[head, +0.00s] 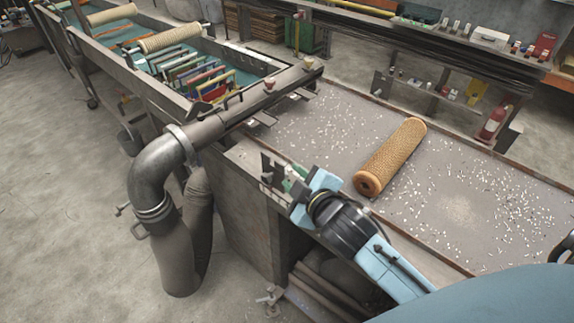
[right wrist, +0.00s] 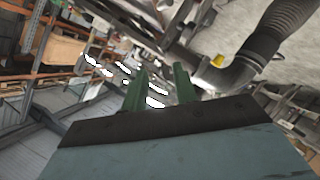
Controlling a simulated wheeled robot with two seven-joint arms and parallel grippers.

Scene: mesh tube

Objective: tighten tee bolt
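A thick grey pipe elbow (head: 158,165) bends down at the near end of the tank. A clamp ring (head: 153,211) sits around its lower joint. A small T-shaped bolt handle (head: 123,209) sticks out to the left of that ring, apart from my grippers. My right gripper (head: 288,182) is over the near edge of the bench, well right of the elbow. In the right wrist view its two green fingers (right wrist: 160,86) stand apart with nothing visible between them. A dark curved pipe (right wrist: 240,73) shows beyond them; the bolt cannot be made out there. My left gripper is not in view.
A tan mesh tube (head: 395,155) lies on the bench top (head: 465,215) among scattered white bits. A tank with coloured racks (head: 195,75) stands at the upper left. A small valve-like fitting (head: 269,300) is low by the bench. The left floor (head: 60,220) is clear.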

